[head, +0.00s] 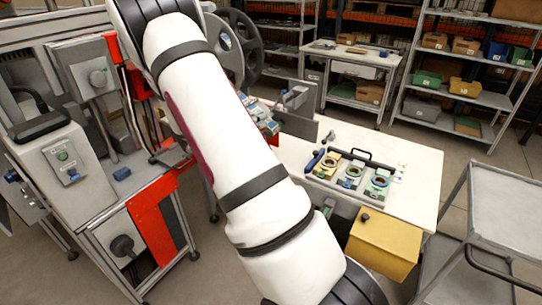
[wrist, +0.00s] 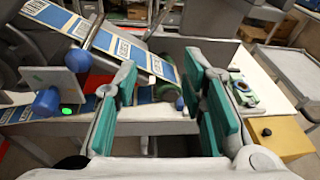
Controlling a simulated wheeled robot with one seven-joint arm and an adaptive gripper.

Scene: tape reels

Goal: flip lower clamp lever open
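My gripper (wrist: 163,76) is open in the wrist view. Its two green-padded fingers stand wide apart with nothing held between them. Beyond it, a strip of blue-and-white labels (wrist: 112,43) runs down across a machine. Blue knobs sit at the left, one high (wrist: 78,60) and one low (wrist: 47,102), near a grey plate (wrist: 50,78) and a lit green button (wrist: 67,110). Another dark blue rounded part (wrist: 180,103) shows between the fingers. I cannot tell which part is the lower clamp lever. In the head view my arm hides the gripper and much of the machine.
A white table (head: 415,215) carries a tray of round parts (head: 352,172) to the right of my arm. A yellow box (head: 383,243) and a grey cart (head: 510,215) stand nearby. A machine frame with a red panel (head: 155,225) is at left.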

